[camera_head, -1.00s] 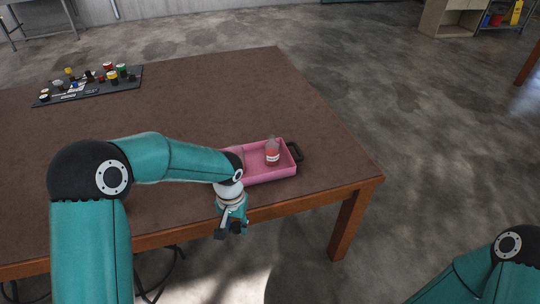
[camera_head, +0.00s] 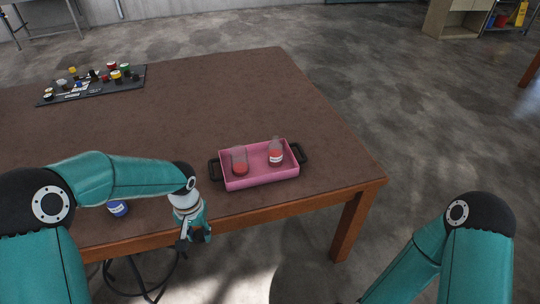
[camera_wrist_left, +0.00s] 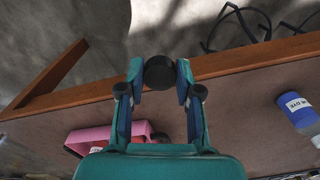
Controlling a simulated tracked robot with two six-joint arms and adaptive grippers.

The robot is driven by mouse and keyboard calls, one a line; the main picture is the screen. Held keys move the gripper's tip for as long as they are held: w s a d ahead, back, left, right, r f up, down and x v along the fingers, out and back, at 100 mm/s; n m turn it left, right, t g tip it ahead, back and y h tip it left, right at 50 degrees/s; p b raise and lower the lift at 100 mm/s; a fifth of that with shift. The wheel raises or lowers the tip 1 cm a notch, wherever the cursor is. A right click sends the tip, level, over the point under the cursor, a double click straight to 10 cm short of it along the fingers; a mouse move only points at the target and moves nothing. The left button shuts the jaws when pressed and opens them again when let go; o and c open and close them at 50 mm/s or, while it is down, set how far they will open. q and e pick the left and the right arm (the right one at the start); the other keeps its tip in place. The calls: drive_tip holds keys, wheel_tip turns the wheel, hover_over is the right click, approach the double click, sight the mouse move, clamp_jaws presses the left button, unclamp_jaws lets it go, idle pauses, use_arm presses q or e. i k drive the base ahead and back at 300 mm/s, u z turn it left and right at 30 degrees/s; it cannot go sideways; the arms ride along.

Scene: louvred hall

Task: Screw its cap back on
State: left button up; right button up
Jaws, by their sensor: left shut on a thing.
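My left gripper (camera_head: 194,234) hangs just off the table's front edge, left of and nearer than the pink tray. In the left wrist view its fingers (camera_wrist_left: 159,76) are shut on a round black cap (camera_wrist_left: 159,71). Two clear containers with red contents stand in the pink tray (camera_head: 262,181): a left one (camera_head: 239,162) and a right bottle (camera_head: 275,153) with a narrower neck and white label. I cannot make out a cap on either. A blue bottle (camera_head: 117,209) with a white label is partly behind my left arm; it also shows in the left wrist view (camera_wrist_left: 301,111). My right gripper is out of view.
The tray stands near the right front of the brown table (camera_head: 200,110) and has dark handles. A dark mat (camera_head: 95,87) with several small jars and pieces lies at the back left. The middle of the table is clear.

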sight(275, 147)
drive_tip(key=u, duration=0.05)
drive_tip(key=i, duration=1)
drive_tip(key=z, duration=0.05)
